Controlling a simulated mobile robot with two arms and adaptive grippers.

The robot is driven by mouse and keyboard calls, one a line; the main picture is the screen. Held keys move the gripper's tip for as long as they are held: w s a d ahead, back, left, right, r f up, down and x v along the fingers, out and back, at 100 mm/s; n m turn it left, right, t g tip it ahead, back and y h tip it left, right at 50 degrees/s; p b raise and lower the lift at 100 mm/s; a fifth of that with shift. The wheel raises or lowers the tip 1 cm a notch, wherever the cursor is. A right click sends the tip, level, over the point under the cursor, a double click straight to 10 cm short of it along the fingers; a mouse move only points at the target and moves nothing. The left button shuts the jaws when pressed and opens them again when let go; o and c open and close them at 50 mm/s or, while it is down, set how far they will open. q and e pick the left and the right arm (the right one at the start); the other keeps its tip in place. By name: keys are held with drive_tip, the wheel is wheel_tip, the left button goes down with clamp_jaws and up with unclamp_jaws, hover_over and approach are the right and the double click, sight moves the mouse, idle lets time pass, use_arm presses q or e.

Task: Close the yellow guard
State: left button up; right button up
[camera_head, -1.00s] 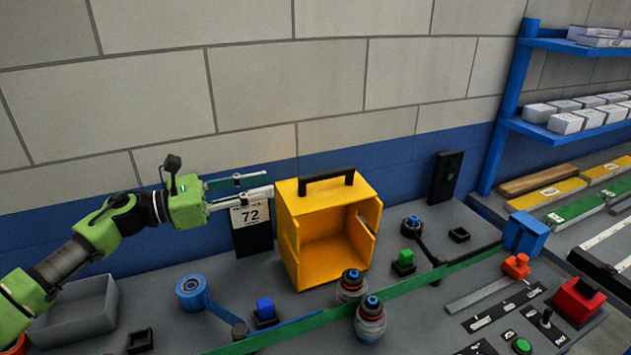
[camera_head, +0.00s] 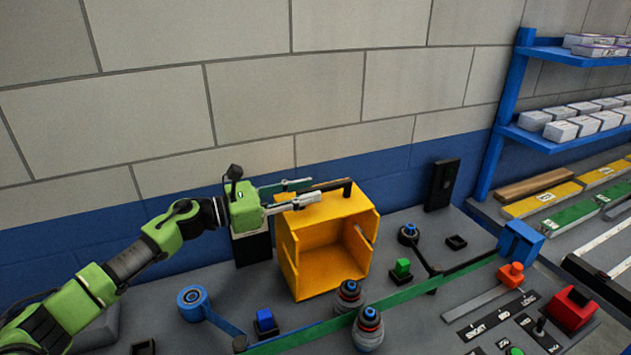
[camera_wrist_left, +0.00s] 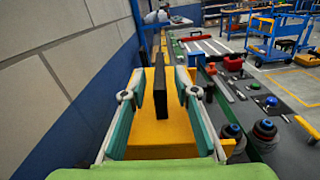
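The yellow guard (camera_head: 318,262) is a box with an open front, standing upright on the grey bench by the wall. A black bar handle (camera_head: 346,188) runs along its top. My left gripper (camera_head: 316,189) is at the guard's top left, level with the handle. In the left wrist view, its two fingers (camera_wrist_left: 160,82) are spread on either side of the black handle (camera_wrist_left: 160,88), apart from it. The yellow top of the guard (camera_wrist_left: 150,130) lies below them. My right gripper is not in view.
A black box (camera_head: 442,184) stands by the wall at right. A blue shelf (camera_head: 560,135) is further right.

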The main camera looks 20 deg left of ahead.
sight(316, 187)
use_arm(q)
drive_tip(key=shift+p+x, duration=0.4)
drive_tip(key=shift+x, duration=0.75)
drive_tip(key=shift+w+d, duration=0.25)
drive_tip(key=shift+w, duration=0.05)
drive_tip(key=shift+c, duration=0.4)
clamp_jaws()
drive_tip(key=shift+s+f, duration=0.1)
